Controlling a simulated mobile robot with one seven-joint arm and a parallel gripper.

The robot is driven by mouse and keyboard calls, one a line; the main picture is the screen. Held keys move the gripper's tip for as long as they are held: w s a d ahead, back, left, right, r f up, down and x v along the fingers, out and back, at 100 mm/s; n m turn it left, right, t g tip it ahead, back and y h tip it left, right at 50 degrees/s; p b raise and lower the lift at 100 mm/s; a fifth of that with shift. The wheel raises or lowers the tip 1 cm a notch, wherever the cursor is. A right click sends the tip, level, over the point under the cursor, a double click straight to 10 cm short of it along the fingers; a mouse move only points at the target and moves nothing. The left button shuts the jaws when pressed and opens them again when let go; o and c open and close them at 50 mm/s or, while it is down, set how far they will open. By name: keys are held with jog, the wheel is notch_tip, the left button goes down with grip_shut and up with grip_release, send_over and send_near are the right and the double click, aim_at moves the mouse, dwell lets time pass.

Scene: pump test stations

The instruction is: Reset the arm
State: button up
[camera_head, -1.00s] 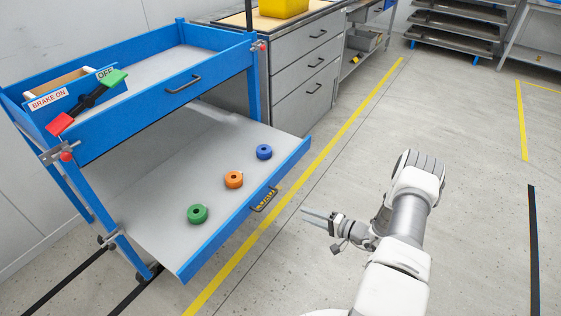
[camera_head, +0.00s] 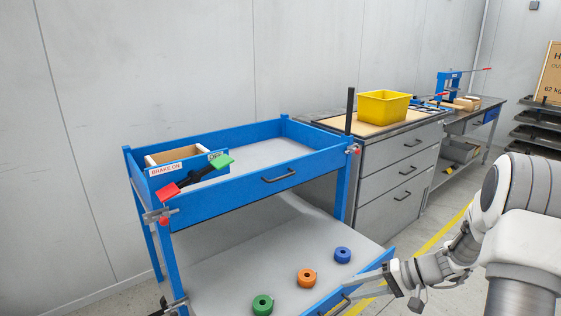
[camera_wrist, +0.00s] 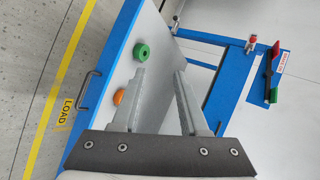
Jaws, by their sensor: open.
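My arm reaches in from the right in the head view, folded up beside the blue cart. My gripper (camera_head: 366,281) is at the front edge of the cart's lower shelf. The wrist view shows my gripper (camera_wrist: 161,100) with its two fingers apart and nothing between them. The fingers point over the lower shelf (camera_wrist: 170,75).
The blue cart (camera_head: 228,205) has a brake lever (camera_head: 195,178) with red and green ends. A grey drawer cabinet (camera_head: 392,170) bearing a yellow bin (camera_head: 383,106) stands behind.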

jog(key=s+a+r+n+t+h, duration=0.15)
jog(key=s+r+h, duration=0.35)
jog(key=s+r, duration=0.65)
jog(key=s+a+r+n+t+h, duration=0.1)
jog(key=s+a+r+n+h, duration=0.15)
jog(key=s+r+h, duration=0.6)
jog(key=s+r+y+p, duration=0.1)
jog(key=r+p, duration=0.8)
jog(key=s+r+y+p, duration=0.1)
jog(key=s+r+p, duration=0.1)
jog(key=r+p, duration=0.6)
notch_tip(320, 180, up, 2)
jog(key=shift+s+a+y+p, duration=0.3)
jog(key=shift+a+y+p, duration=0.05)
jog(key=shift+p, duration=0.05)
